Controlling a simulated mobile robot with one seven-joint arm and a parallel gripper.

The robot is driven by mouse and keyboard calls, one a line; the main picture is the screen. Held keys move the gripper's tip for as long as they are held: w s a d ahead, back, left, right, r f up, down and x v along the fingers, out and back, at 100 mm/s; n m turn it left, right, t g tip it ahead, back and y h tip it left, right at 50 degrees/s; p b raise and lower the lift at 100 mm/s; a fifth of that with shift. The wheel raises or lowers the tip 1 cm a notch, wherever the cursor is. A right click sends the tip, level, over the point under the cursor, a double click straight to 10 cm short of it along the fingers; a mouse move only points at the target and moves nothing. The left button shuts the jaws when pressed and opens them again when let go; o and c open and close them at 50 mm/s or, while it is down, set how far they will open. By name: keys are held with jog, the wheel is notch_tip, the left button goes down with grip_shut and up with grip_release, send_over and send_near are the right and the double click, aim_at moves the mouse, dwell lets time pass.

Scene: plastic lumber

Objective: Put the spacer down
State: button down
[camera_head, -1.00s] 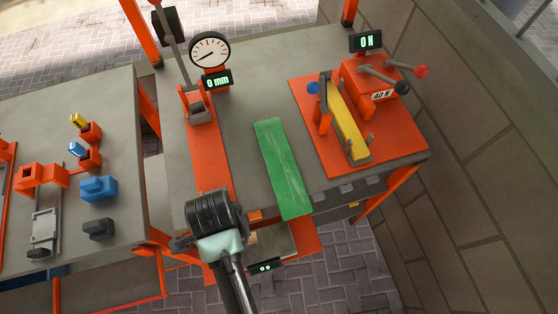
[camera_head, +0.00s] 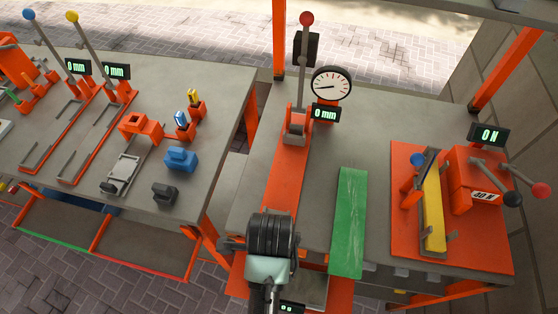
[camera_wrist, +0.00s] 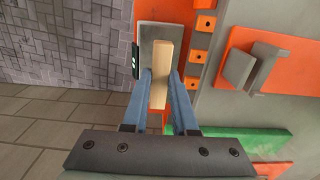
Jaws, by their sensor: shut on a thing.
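A pale wooden block, which I take for the spacer (camera_wrist: 160,75), is between the blue fingers of my gripper (camera_wrist: 161,92) in the wrist view. My gripper is shut on it. Behind the block in that view is a grey plate (camera_wrist: 150,36) on an orange part, with a small display (camera_wrist: 135,62) at its left. I cannot tell whether the block touches the plate. In the head view my gripper's dark body (camera_head: 272,237) is at the front edge of the right bench, and it hides the fingers and the block.
A green board (camera_head: 349,220) lies right of my gripper and overhangs the bench front. An orange press with a dial gauge (camera_head: 331,84) stands behind. A yellow strip (camera_head: 433,210) sits in an orange fixture at right. Blue (camera_head: 181,158) and black blocks (camera_head: 165,192) stand on the left bench.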

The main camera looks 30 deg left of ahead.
notch_tip(320, 180, down, 10)
jog(key=shift+r, duration=0.1)
dwell(0.4)
jog(key=shift+b, duration=0.3)
jog(key=shift+f, duration=0.2)
jog(key=c, duration=0.7)
grip_release()
jog(key=shift+r, duration=0.2)
notch_tip(320, 180, up, 12)
jog(key=shift+r+p, duration=0.1)
jog(key=shift+p, duration=0.45)
